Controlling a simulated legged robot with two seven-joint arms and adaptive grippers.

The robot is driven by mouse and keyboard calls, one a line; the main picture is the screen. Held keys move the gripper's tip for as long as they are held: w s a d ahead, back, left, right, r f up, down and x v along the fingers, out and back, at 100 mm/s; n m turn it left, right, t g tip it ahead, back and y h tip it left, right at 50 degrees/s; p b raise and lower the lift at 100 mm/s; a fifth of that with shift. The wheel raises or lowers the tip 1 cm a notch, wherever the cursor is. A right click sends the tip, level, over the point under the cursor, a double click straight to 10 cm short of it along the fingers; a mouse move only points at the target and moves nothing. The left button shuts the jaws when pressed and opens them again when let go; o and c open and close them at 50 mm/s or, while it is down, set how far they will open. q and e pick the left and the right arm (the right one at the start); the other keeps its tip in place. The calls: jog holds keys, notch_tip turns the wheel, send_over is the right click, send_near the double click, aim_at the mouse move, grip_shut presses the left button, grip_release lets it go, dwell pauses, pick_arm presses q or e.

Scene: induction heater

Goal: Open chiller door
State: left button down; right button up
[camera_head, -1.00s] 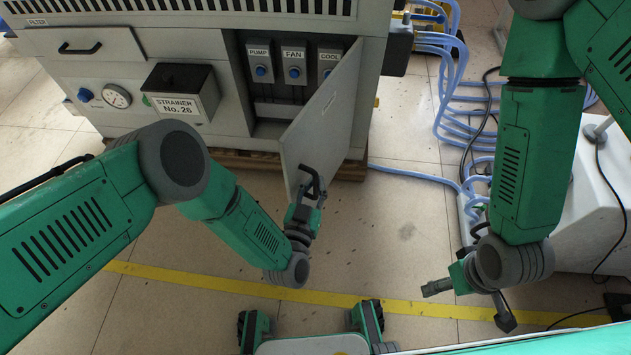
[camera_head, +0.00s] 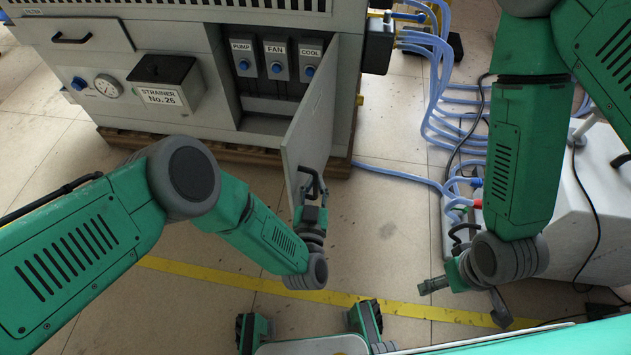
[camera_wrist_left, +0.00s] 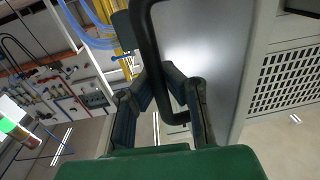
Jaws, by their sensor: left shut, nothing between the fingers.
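The chiller door (camera_head: 312,125) is a grey panel hinged on its right side. It stands ajar, swung out from the cabinet front, with the PUMP, FAN and COOL switches showing behind it. Its black loop handle (camera_head: 318,183) is near the free lower edge, and it also shows large in the left wrist view (camera_wrist_left: 149,40). My left gripper (camera_head: 311,208) is at the handle. In the left wrist view its fingertips (camera_wrist_left: 162,72) come together at the loop; I cannot tell whether they pass through it. My right gripper (camera_head: 462,285) is apart from the door, with its fingers spread and empty.
The grey cabinet (camera_head: 205,118) carries a strainer box (camera_head: 165,84) and a gauge (camera_head: 108,86). Blue hoses (camera_head: 430,100) run along its right side. A white unit (camera_head: 595,215) stands at the right.

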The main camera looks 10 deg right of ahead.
pick_arm(q)
jog(key=c, duration=1.6)
grip_release()
jog(key=shift+s+d+f, duration=0.1)
jog(key=shift+s+d, duration=0.05)
jog(key=shift+s, duration=0.35)
jog(key=shift+w, duration=0.15)
jog(key=v, duration=1.2)
